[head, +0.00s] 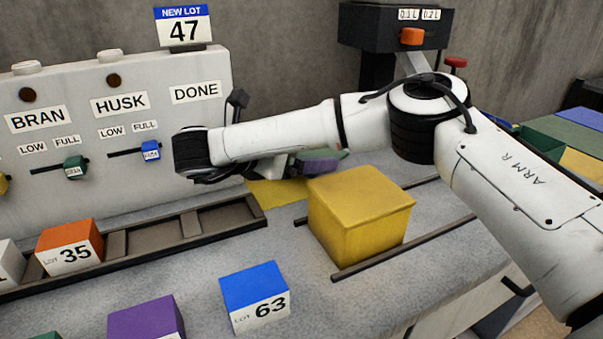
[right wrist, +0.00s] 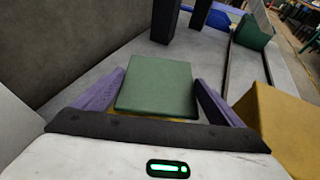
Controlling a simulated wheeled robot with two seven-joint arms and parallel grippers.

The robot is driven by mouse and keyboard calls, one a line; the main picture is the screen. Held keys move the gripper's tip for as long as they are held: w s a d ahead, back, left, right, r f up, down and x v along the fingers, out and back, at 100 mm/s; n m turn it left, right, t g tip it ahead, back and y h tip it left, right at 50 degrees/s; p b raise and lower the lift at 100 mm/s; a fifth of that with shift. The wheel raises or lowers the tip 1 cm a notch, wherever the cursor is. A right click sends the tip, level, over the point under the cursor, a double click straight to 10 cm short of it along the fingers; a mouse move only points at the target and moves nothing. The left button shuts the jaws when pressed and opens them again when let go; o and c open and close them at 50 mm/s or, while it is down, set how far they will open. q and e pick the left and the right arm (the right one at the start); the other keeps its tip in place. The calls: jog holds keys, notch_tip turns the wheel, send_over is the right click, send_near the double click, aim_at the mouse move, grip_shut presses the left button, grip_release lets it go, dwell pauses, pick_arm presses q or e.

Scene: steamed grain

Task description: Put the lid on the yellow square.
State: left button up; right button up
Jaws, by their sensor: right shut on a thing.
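The lid is a flat green square (right wrist: 157,86) in the right wrist view, between the two purple fingers of my right gripper (right wrist: 159,91), which is shut on it. In the head view my right gripper (head: 318,166) is partly hidden behind its forearm and the yellow box. The yellow square (head: 275,193) lies flat on the counter near the panel, just left of and below the gripper there. A thin strip of yellow shows under the lid's near edge in the wrist view. The gap between them cannot be told. My left gripper is not in view.
A large yellow box (head: 360,215) stands on rails close to the right gripper. A grey panel (head: 110,140) with sliders stands behind. A tray (head: 155,235) holds an orange block (head: 70,248). Blue (head: 256,297) and purple (head: 146,320) blocks stand in front.

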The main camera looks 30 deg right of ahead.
aim_at(301, 182)
notch_tip(301, 182, down, 4)
jog(key=shift+f+b, duration=0.25)
jog(key=shift+b, duration=0.15)
jog(key=o, duration=0.9)
jog(key=p+v, duration=0.2)
jog(key=v, duration=1)
